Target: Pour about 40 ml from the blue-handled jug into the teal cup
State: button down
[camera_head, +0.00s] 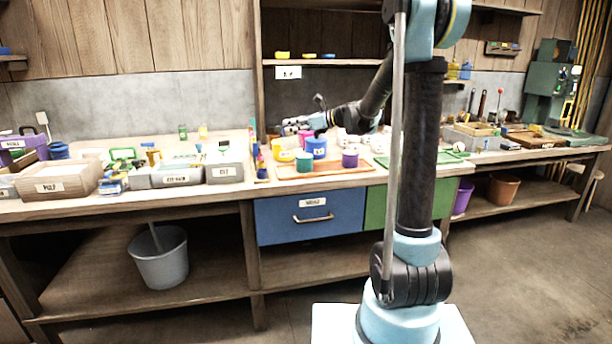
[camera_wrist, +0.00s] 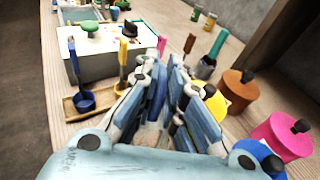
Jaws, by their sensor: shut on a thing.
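My gripper (camera_head: 300,124) is stretched left over the bench, above and behind a group of coloured pots. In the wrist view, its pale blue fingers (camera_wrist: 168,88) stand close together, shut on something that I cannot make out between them. A small teal vessel (camera_head: 304,162) stands in front of the blue pot; it may be the teal cup, but it is too small to be sure. I cannot pick out the blue-handled jug in either view.
A yellow pot (camera_head: 285,151), a blue pot (camera_head: 316,149) and a purple pot (camera_head: 350,159) stand close below my gripper. The wrist view shows a pink pot (camera_wrist: 282,137), a brown pot (camera_wrist: 238,90) and a blue ladle (camera_wrist: 84,101). Labelled trays fill the bench at left.

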jog(key=shift+f+y, duration=0.3)
jog(key=shift+y, duration=0.2)
dwell(0.3)
jog(key=shift+w+a+r+h, duration=0.15)
jog(key=shift+a+r+h, duration=0.3)
jog(key=shift+h, duration=0.35)
jog(key=shift+w+a+f+g+h, duration=0.15)
jog(key=shift+a+f+g+h, duration=0.2)
jog(key=shift+h, duration=0.35)
jog(key=shift+a+r, duration=0.1)
